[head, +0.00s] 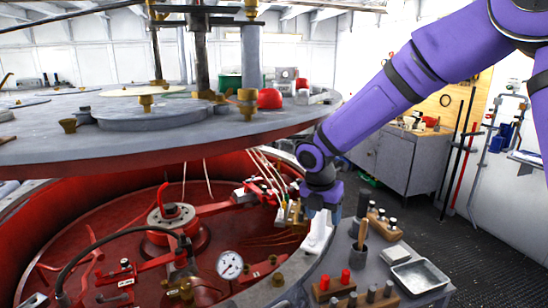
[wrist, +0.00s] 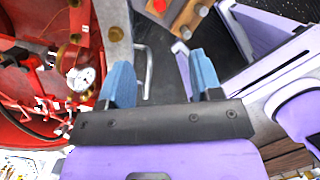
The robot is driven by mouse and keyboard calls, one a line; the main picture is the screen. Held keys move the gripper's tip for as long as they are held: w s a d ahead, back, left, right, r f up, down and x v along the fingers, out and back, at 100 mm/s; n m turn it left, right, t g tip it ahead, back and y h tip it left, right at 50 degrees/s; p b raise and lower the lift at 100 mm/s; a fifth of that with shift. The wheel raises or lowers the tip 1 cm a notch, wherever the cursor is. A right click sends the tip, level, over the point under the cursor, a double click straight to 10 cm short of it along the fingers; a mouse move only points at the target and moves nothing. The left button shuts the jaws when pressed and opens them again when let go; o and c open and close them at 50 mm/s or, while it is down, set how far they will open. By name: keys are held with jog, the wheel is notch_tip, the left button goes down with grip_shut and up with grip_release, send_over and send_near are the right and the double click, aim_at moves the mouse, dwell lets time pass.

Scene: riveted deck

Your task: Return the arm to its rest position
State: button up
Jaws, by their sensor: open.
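My gripper (wrist: 162,78) shows in the wrist view with its two blue fingers spread apart and nothing between them. In the head view my purple arm reaches from the upper right down to the rim of the red pit, beside the grey side table. The fingers are hard to make out in that view. In the wrist view a grey surface and dark floor lie beyond the fingertips.
A large grey lid (head: 180,135) hangs over the red pit (head: 130,245). A white pressure gauge (head: 229,264) stands in the pit. The side table (head: 400,260) carries a metal tray (head: 418,276) and wooden tool blocks (head: 360,293). Dark floor (head: 480,255) is open at right.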

jog(key=s+d+r+m+t, duration=0.1)
jog(key=s+d+r+m, duration=1.1)
jog(key=s+r+m, duration=0.15)
jog(key=s+d+r+m+t+y, duration=0.1)
jog(key=s+d+r+m, duration=0.1)
jog(key=s+m, duration=0.6)
jog(key=s+d+r+m+t+y, duration=0.1)
jog(key=s+d+r+m, duration=0.1)
jog(key=s+m, duration=0.6)
jog(key=shift+s+d+r+t, duration=0.3)
jog(key=shift+d+t, duration=0.1)
jog(key=shift+d, duration=0.5)
